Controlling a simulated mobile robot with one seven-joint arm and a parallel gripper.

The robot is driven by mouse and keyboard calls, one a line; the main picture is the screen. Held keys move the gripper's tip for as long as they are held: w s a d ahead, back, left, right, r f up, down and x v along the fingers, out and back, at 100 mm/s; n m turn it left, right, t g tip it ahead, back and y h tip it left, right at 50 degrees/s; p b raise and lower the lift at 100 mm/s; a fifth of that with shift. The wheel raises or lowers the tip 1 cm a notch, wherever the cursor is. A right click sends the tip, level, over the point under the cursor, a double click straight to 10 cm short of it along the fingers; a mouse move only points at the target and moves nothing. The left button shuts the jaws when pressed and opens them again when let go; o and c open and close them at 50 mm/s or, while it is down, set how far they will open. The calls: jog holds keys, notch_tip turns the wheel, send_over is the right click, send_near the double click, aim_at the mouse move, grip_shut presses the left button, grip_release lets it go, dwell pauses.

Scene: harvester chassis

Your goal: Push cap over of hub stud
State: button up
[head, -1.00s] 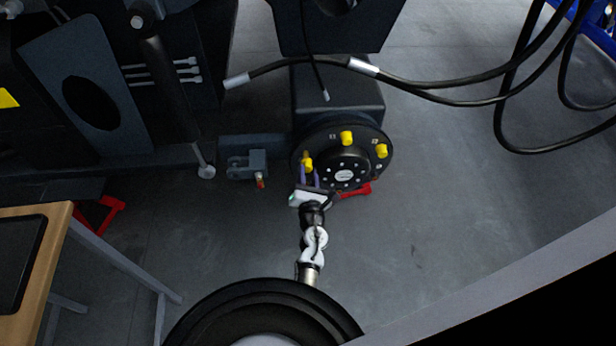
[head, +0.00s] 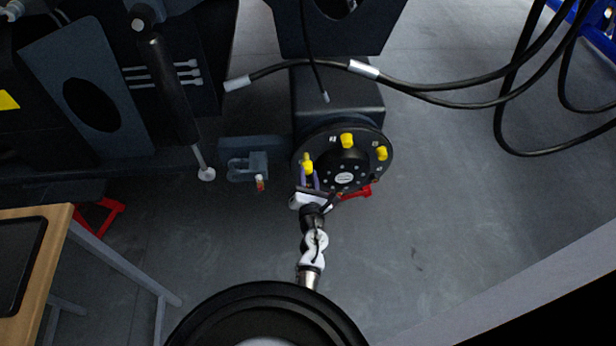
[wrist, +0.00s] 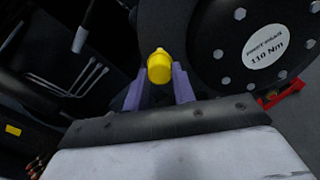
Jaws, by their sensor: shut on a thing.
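The round black hub (head: 368,172) faces me at the middle of the head view, and its face with a white label (wrist: 263,47) fills the upper right of the wrist view. My gripper (head: 310,179) is at the hub's lower left edge, its purple fingers (wrist: 160,85) shut on a yellow cap (head: 308,167). In the wrist view the cap (wrist: 159,67) stands out between the fingertips. The stud behind this cap is hidden, so I cannot tell how far the cap sits over it. Two more yellow caps (head: 347,141) (head: 381,153) sit on the hub's upper rim.
A red stand (head: 358,192) is on the floor below the hub. A grey bracket (head: 248,166) is left of it. Black hoses (head: 430,92) hang above right. A wooden-topped table (head: 50,235) is at lower left. The floor on the right is clear.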

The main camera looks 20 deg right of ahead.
aim_at(307, 173)
jog(key=shift+w, duration=0.15)
jog(key=shift+x, duration=1.7)
jog(key=o, duration=0.8)
jog(key=shift+o, duration=0.2)
